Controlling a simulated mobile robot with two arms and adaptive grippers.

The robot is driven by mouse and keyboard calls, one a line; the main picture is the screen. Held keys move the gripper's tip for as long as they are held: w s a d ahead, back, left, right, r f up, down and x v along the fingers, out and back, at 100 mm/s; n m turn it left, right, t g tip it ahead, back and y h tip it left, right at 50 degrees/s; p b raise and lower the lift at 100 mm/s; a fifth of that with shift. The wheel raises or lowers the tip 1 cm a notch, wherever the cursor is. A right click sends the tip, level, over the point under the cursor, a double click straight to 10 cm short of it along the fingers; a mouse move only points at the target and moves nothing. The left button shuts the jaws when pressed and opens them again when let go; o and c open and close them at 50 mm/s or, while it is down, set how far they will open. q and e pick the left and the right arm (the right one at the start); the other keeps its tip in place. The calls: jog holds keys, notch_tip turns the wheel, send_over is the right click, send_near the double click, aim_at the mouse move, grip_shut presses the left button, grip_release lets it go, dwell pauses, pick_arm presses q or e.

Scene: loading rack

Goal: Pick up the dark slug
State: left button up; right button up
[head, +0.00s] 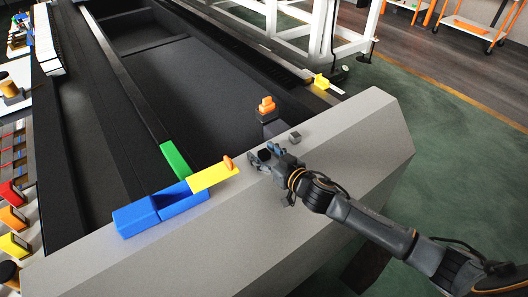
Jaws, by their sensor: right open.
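The dark slug (264,155) is a small black block on the grey ledge (345,135), right of the yellow piece. My right gripper (268,157) reaches in from the right, low over the ledge. Its fingers are open around or right beside the slug; I cannot tell whether they touch it. The gripper partly hides the slug's surroundings. My left gripper is not in view.
A small grey cube (295,137) sits on the ledge just behind my right gripper. An orange-topped part (267,106) stands beyond the ledge. Blue blocks (160,207), a yellow piece (214,177) and a green bar (175,160) lie to the left. The ledge's right part is clear.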

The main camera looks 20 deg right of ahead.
grip_shut()
jog(key=shift+r, duration=0.15)
